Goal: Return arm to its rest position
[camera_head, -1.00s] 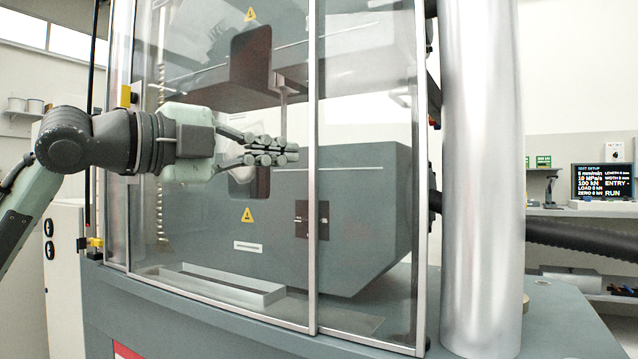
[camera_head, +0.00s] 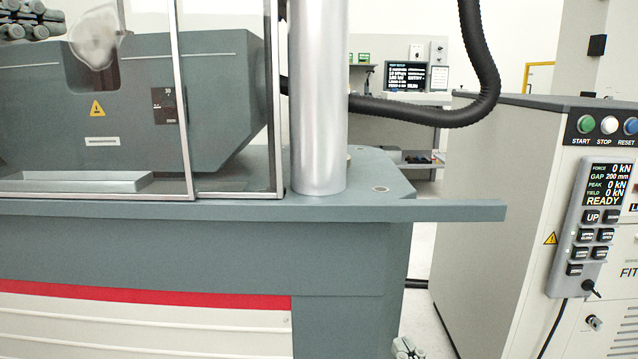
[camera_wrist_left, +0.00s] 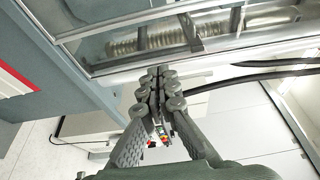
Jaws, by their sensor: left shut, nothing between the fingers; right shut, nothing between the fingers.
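My left gripper (camera_head: 28,22) is at the top left edge of the head view, in front of the testing machine's clear guard. Its fingers are closed together with nothing between them. The left wrist view shows the same shut fingers (camera_wrist_left: 160,92), apart from the guard frame beyond them. The rest of the left arm is out of the head view. My right gripper (camera_head: 406,348) shows only as grey fingertips at the bottom edge of the head view, low beside the machine's base. It is shut and empty.
The testing machine's grey table (camera_head: 440,208) and silver column (camera_head: 318,100) stand at the centre. A control cabinet (camera_head: 500,200) with a handset (camera_head: 590,225) reading READY stands at the right. A black hose (camera_head: 420,112) runs behind. A floor gap lies between machine and cabinet.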

